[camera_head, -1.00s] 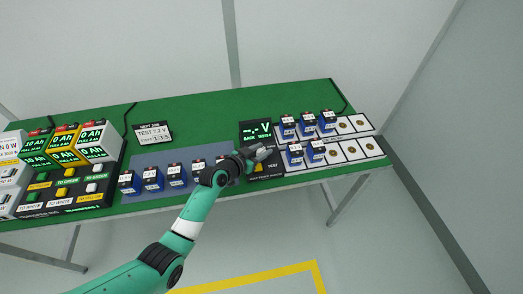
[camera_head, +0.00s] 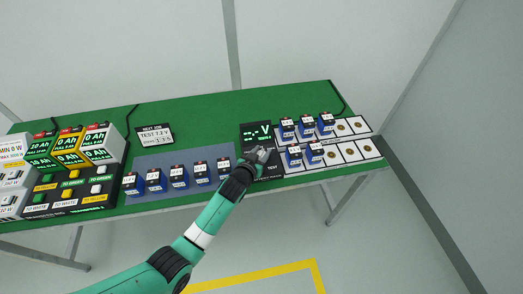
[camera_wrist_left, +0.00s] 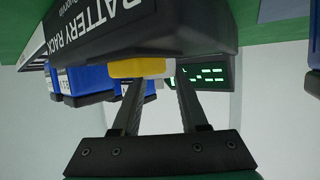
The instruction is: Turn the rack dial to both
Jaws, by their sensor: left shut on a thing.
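The black battery rack panel (camera_head: 277,172) stands at the right of the mat, with a green-lit "-.- V" display (camera_head: 257,132) at its back. My left gripper (camera_head: 262,155) is at this panel, just in front of the display, and covers the rack dial in the head view. In the left wrist view the gripper (camera_wrist_left: 160,82) is shut on a small pale part, which I take as the rack dial (camera_wrist_left: 167,69). My right gripper is not in view.
The rack tray (camera_head: 350,153) holds several blue batteries in two rows, with empty slots at right. Several more batteries stand on the grey-blue mat (camera_head: 148,163). A "TEST 7.2 V" sign (camera_head: 155,136) and charger units (camera_head: 68,150) stand further left.

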